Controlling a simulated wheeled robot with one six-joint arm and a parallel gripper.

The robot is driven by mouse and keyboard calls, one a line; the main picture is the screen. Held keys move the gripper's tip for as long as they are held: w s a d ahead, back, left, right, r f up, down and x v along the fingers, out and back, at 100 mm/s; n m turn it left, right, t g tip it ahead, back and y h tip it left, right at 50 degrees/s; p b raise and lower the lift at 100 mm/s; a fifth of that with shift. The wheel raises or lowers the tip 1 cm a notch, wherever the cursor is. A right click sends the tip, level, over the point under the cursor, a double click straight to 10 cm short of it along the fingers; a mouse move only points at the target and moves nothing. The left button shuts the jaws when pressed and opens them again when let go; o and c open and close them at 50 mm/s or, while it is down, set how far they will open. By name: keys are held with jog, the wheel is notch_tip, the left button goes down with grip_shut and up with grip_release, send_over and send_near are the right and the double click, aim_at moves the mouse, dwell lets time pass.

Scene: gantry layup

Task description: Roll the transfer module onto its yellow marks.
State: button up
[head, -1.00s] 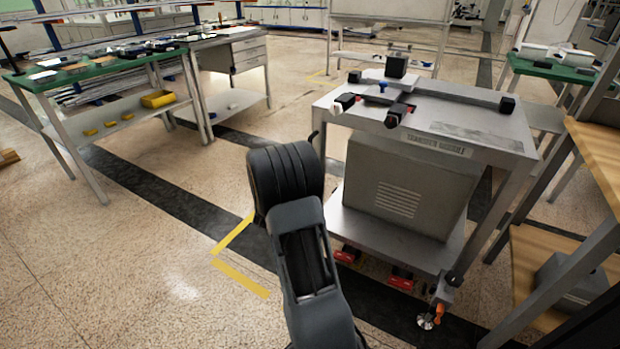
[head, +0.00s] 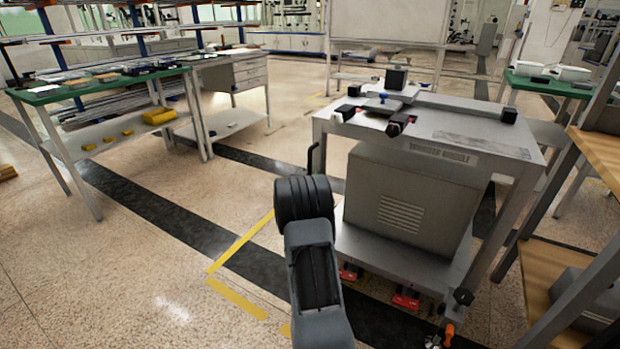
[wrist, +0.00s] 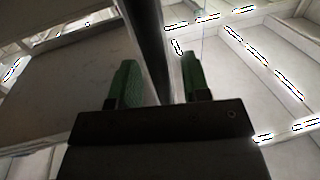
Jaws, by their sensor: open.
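The transfer module (head: 400,200) is a grey wheeled cart with a flat top, a vented cabinet and red caster parts (head: 350,272). It stands right of the yellow floor marks (head: 240,243), which form a corner on the floor, with a further short piece near my arm. A dark upright handle (head: 312,158) is on the module's left side. My gripper (wrist: 160,82) has green fingers and is open. A dark bar, apparently the handle, runs between the fingers in the wrist view; contact cannot be told. In the head view my arm hides the gripper.
A green-topped bench (head: 100,84) with a lower shelf stands at left. A wooden-shelved rack (head: 555,285) is close to the module's right. Another green bench (head: 550,84) is behind it. The floor at left around the marks is clear.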

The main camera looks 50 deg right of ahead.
jog(key=shift+w+d, duration=0.15)
jog(key=shift+d, duration=0.25)
jog(key=shift+c, duration=0.4)
grip_shut()
